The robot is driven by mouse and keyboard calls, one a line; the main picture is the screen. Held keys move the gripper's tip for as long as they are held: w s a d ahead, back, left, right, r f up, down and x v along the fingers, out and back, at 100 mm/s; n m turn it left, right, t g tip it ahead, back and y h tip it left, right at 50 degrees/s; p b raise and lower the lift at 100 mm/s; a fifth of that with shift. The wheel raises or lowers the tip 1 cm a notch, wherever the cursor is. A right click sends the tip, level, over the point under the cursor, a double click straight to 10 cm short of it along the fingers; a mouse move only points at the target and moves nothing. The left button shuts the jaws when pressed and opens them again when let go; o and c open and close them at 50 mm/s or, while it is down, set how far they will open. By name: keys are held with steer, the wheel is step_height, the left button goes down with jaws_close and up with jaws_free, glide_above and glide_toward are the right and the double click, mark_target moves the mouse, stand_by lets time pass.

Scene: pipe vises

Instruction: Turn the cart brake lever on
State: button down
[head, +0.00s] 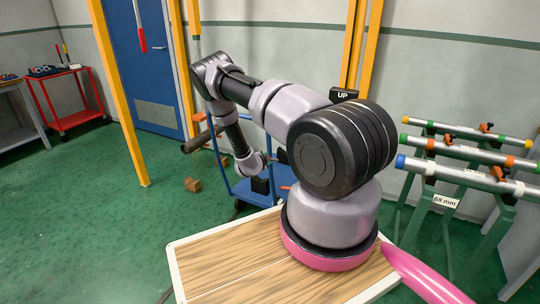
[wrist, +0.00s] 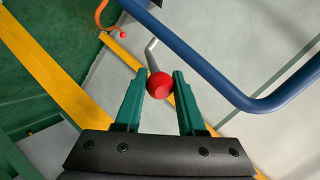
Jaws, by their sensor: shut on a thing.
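The brake lever shows in the wrist view as a bent grey rod (wrist: 150,52) ending in a red round knob (wrist: 160,86). My gripper (wrist: 159,78) has its two green fingers on either side of the knob and is shut on it. The blue cart (head: 232,186) stands beyond my wooden top in the head view, partly hidden by my arm. Its blue tube frame (wrist: 215,78) runs close to the right finger in the wrist view. In the head view the lever and fingertips are too small or hidden to make out.
Pipes on green stands (head: 465,155) are at the right. Yellow posts (head: 120,95) and a blue door (head: 150,60) stand behind. A red trolley (head: 70,100) is far left. Wooden blocks (head: 192,184) lie on the floor left of the cart. The green floor at left is mostly clear.

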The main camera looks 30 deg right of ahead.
steer(key=shift+s+a+f+t+h, duration=0.25)
steer(key=shift+f+t+h, duration=0.35)
steer(key=shift+f, duration=0.25)
steer(key=shift+s+a+f+t+h, duration=0.1)
steer(key=shift+a+f+t+h, duration=0.25)
steer(key=shift+f+h, duration=0.4)
steer(key=shift+s+a+f+t+h, duration=0.2)
steer(key=shift+f+t+h, duration=0.35)
steer(key=shift+f, duration=0.4)
steer(key=c, duration=0.5)
jaws_free()
steer(key=shift+f, duration=0.15)
steer(key=v, duration=1)
steer(key=shift+s+a, duration=0.3)
steer(key=shift+w, duration=0.1)
